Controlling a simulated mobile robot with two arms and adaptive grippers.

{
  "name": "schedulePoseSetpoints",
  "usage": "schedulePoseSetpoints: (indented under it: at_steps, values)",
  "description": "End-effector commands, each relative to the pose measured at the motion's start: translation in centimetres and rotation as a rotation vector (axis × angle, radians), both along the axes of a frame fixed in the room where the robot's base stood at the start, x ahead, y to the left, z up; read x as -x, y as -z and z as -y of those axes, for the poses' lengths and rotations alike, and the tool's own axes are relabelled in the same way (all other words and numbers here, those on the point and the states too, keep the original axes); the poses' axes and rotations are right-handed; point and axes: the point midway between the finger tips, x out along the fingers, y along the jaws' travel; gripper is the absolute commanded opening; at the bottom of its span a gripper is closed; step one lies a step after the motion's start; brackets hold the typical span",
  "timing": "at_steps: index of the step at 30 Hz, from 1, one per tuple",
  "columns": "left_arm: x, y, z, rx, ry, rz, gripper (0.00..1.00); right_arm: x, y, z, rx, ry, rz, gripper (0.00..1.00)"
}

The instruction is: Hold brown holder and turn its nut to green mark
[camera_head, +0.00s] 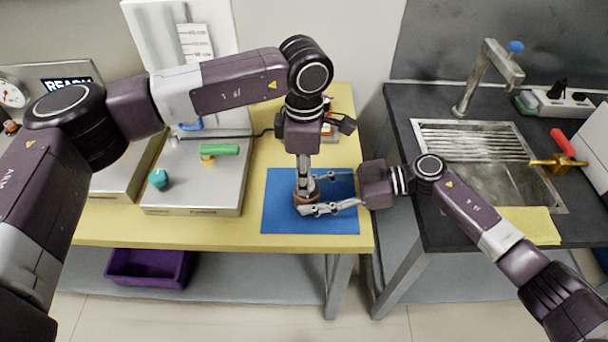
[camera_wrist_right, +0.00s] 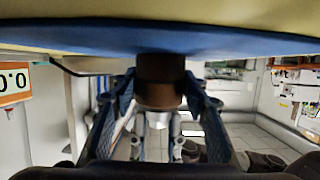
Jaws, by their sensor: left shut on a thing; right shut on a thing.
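The brown holder (camera_head: 307,210) stands on the blue mat (camera_head: 345,219) and is mostly hidden by my grippers in the head view. In the right wrist view, which is upside down, the brown holder (camera_wrist_right: 160,80) sits between the two fingers of my right gripper (camera_wrist_right: 160,92). My right gripper (camera_head: 310,194) reaches in level from the right and is shut on the holder. My left gripper (camera_head: 304,183) points straight down from above and is shut on the metal nut (camera_wrist_right: 158,119) at the holder's top. I cannot make out a green mark.
A metal box (camera_head: 222,189) with a green handle and a teal knob stands left of the mat. A sink (camera_head: 512,178) with a tap (camera_head: 488,75) is on the right counter. A purple bin (camera_head: 149,268) lies under the yellow table (camera_head: 180,230). The mat's left part is clear.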

Motion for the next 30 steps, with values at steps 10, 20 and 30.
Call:
schedulePoseSetpoints:
  at_steps: [10, 20, 30]
  values:
    - [0.0, -0.1, 0.1, 0.004, 0.001, 0.0, 0.41, 0.2, 0.4, 0.0, 0.006, -0.002, -0.004, 0.0]
    - [0.0, -1.4, 0.1, 0.002, 0.001, 0.002, 0.41, 0.2, 0.3, 0.0, 0.005, -0.003, -0.003, 0.0]
    - [-0.1, -8.4, 0.1, 0.003, 0.001, 0.003, 0.41, 0.2, 0.3, 0.0, 0.005, -0.004, -0.003, 0.0]
